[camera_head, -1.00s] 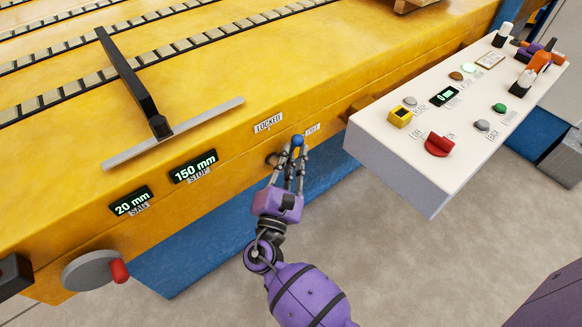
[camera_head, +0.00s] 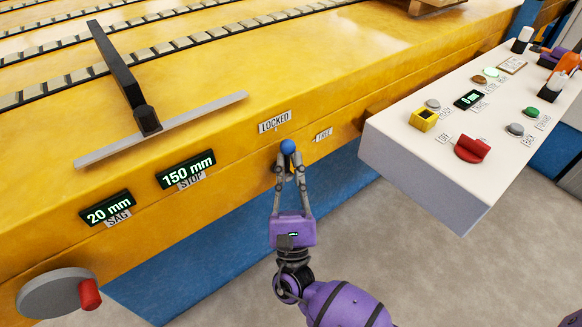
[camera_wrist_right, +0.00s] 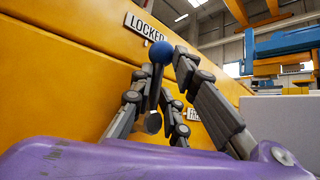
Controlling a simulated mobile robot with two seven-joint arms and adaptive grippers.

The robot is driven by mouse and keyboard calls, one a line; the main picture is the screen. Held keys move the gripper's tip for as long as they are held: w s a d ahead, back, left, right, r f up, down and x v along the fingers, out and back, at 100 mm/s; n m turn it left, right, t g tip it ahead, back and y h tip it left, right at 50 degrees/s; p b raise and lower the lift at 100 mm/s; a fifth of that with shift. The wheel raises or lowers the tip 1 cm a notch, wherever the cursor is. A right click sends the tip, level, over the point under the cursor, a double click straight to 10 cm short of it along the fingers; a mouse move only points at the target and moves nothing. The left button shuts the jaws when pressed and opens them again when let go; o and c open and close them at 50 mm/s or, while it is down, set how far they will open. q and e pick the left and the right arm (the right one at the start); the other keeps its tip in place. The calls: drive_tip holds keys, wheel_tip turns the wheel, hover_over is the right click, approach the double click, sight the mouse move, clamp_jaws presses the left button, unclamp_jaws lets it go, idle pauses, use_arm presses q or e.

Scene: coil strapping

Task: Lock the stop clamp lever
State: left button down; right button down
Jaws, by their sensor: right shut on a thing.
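The stop clamp lever has a blue ball knob (camera_head: 288,146) and stands out from the front face of the yellow bed, just below the LOCKED label (camera_head: 275,122) and left of the FREE label (camera_head: 323,134). My right gripper (camera_head: 287,168) has its fingers closed around the lever just below the knob. In the right wrist view the blue knob (camera_wrist_right: 162,52) shows above the fingertips, with the dark lever stem (camera_wrist_right: 153,90) between the fingers, near the LOCKED label. The fingers hide the lever's base in the head view. My left gripper is not in view.
A white control console (camera_head: 425,160) with buttons stands close to the right. Left of the lever are the 150 mm STOP display (camera_head: 187,168), the 20 mm display (camera_head: 107,206) and a grey handwheel (camera_head: 52,294). A stop bar (camera_head: 165,130) lies on the bed.

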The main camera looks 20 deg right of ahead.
drive_tip(key=shift+w+a+r+n+t+y, duration=0.1)
drive_tip(key=shift+a+r+n+t+y, duration=0.1)
drive_tip(key=shift+r+n+t+y, duration=0.25)
drive_tip(key=c, duration=1.8)
unclamp_jaws()
drive_tip(key=shift+o, duration=0.2)
drive_tip(key=shift+f, duration=0.1)
drive_tip(key=shift+f, duration=0.1)
drive_tip(key=shift+f, duration=0.15)
drive_tip(key=v, duration=1.1)
drive_tip(key=shift+s+a, duration=0.15)
drive_tip(key=shift+s, duration=0.3)
drive_tip(key=shift+f, duration=0.15)
